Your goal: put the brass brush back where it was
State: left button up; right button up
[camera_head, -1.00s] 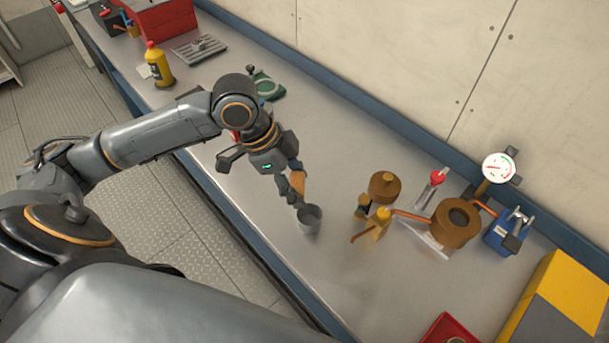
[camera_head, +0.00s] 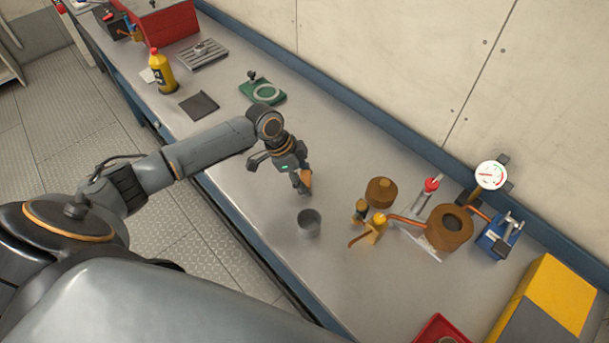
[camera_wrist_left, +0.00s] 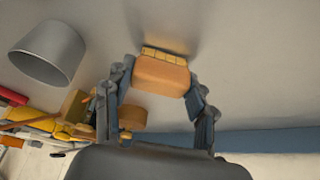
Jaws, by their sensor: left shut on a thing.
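The brass brush has an orange-brown block body with yellow bristles on one side. In the left wrist view the brush (camera_wrist_left: 163,76) sits between the two fingers of my left gripper (camera_wrist_left: 159,82), which is shut on it, bristles facing away from the palm. My right gripper is not in view.
A brown lidded pot (camera_head: 381,192), a yellow valve fitting (camera_head: 376,226) and a brown cylinder (camera_head: 448,230) with copper pipes stand to the right. Bench around the cup is clear.

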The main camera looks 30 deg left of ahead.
pick_arm(q)
jog(key=shift+f, duration=0.2)
jog(key=o, duration=1.1)
jog(key=shift+r, duration=0.1)
jog(key=b+v, duration=0.2)
jog(key=v, duration=1)
jog(key=shift+r, duration=0.1)
